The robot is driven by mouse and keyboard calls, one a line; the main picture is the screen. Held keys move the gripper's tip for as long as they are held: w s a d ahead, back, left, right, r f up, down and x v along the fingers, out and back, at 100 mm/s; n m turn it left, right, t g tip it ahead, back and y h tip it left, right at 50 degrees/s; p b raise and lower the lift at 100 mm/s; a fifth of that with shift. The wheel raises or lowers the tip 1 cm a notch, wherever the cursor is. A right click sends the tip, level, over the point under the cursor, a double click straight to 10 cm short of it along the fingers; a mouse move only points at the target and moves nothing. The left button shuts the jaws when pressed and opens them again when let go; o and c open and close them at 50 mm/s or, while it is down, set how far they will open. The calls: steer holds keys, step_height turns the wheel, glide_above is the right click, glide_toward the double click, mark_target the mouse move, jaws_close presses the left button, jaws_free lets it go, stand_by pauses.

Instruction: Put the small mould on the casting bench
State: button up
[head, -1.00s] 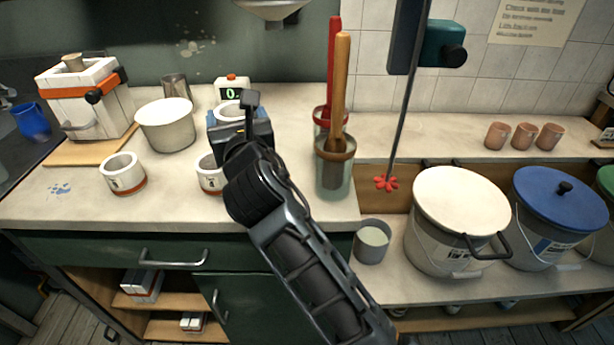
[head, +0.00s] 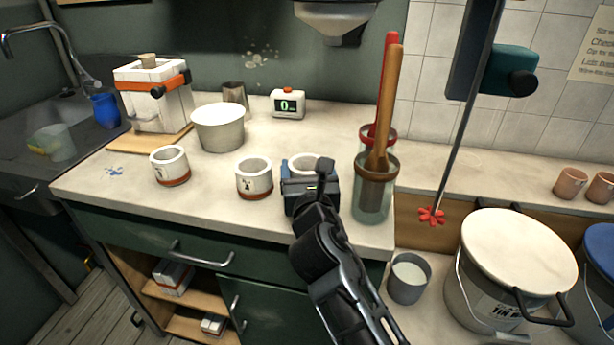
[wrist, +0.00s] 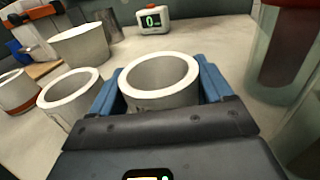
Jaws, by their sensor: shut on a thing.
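My gripper (head: 311,188) is shut on a white, hollow, round mould (head: 307,167), gripping it between two blue jaws. In the wrist view the held mould (wrist: 160,76) shows its open rim upward and looks upright; its lower part is hidden by the jaws. It is over the right part of the pale worktop (head: 130,190); I cannot tell whether its base touches. Two similar white moulds with orange-brown bases stand left of it, one close by (head: 254,180) and one farther left (head: 169,166). I cannot tell which surface is the casting bench.
A glass jar with tall-handled tools (head: 372,195) stands close right of my gripper. A white bucket (head: 219,128), strapped white block (head: 150,95) and digital scale (head: 288,104) stand behind. A grey cup (head: 408,278) and lidded bucket (head: 515,265) are on the lower shelf at right.

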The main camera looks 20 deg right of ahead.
steer(key=shift+f, duration=0.3)
steer(key=o, duration=1.1)
steer(key=shift+s+a+r, duration=0.1)
steer(key=shift+s, duration=0.05)
steer(key=v, duration=1.1)
steer(key=shift+s+a, duration=0.1)
steer(key=shift+s, duration=0.25)
